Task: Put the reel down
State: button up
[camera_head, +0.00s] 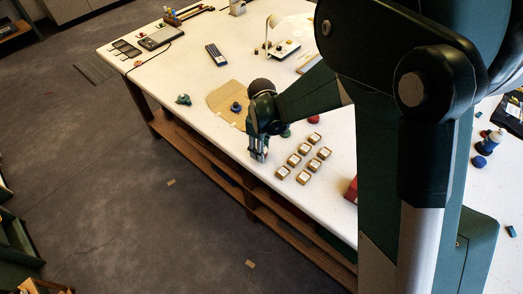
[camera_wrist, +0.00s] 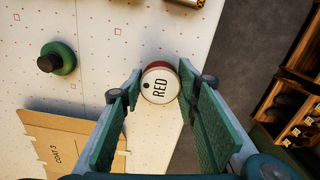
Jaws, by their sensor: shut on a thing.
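The reel (camera_wrist: 160,84) is a round thread reel with a white top marked RED and a dark red side. In the wrist view it sits between the fingertips of my gripper (camera_wrist: 160,88), which is shut on it. In the head view my gripper (camera_head: 259,155) points down close to the front edge of the white table (camera_head: 215,75). The reel is mostly hidden by the fingers there. I cannot tell whether its underside touches the table.
Several small gold boxes (camera_head: 304,149) stand to the right of my gripper. A green knob-like thing (camera_wrist: 60,58) and a cardboard piece (camera_wrist: 70,145) marked COAT lie nearby. The table edge is close, with floor (camera_wrist: 245,50) beyond. A red ball (camera_head: 314,119) lies farther back.

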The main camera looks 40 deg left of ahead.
jog(key=shift+f, duration=0.3)
jog(key=shift+f, duration=0.2)
jog(key=o, duration=0.9)
jog(key=shift+r, duration=0.25)
jog(key=shift+r, duration=5.95)
jog(key=shift+w+d, duration=0.1)
